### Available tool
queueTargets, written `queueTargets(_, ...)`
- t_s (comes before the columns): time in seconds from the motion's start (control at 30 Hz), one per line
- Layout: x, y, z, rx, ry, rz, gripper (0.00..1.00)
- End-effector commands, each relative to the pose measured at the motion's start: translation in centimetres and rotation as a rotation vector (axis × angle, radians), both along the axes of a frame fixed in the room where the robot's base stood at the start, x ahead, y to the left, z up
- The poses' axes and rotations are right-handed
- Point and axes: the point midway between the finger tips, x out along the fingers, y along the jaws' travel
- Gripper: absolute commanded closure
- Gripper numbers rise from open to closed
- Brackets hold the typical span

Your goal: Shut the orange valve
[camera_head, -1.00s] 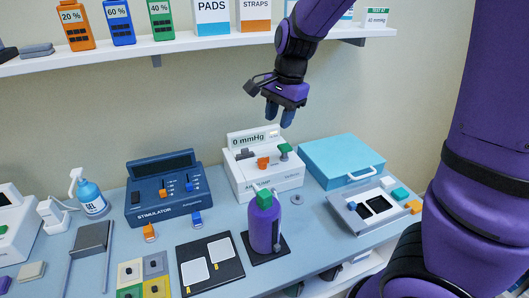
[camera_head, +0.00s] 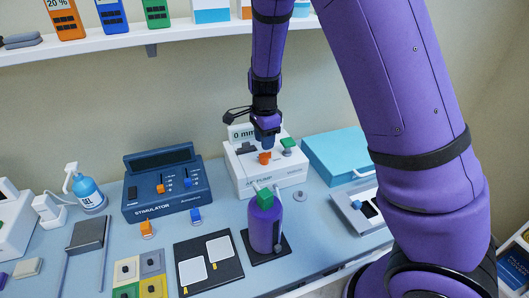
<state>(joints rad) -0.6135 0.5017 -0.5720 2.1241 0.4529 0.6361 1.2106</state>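The orange valve (camera_head: 265,158) is a small knob on top of the white pump box (camera_head: 262,176), which carries a small display partly covered by my arm. A green valve (camera_head: 288,143) sits to its right on the same box. My gripper (camera_head: 265,143) points down directly above the orange valve, its blue fingertips very close to it. I cannot tell whether they touch the valve, or whether the fingers are open or shut.
A purple bottle with a green cap (camera_head: 265,226) stands in front of the pump. The blue stimulator (camera_head: 167,188) is to the left, a light-blue case (camera_head: 336,153) to the right. A shelf (camera_head: 120,42) with boxes runs above. My arm hides the table's right side.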

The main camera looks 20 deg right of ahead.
Motion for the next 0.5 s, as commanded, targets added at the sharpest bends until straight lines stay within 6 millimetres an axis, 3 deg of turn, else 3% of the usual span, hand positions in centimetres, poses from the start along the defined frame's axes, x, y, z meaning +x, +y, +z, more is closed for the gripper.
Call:
queueTargets(0.2, 0.0, 0.0, -3.5, 0.0, 0.002, -0.001, 0.64)
queueTargets(0.5, 0.0, 0.0, -5.2, 0.0, -0.001, 0.0, 0.64)
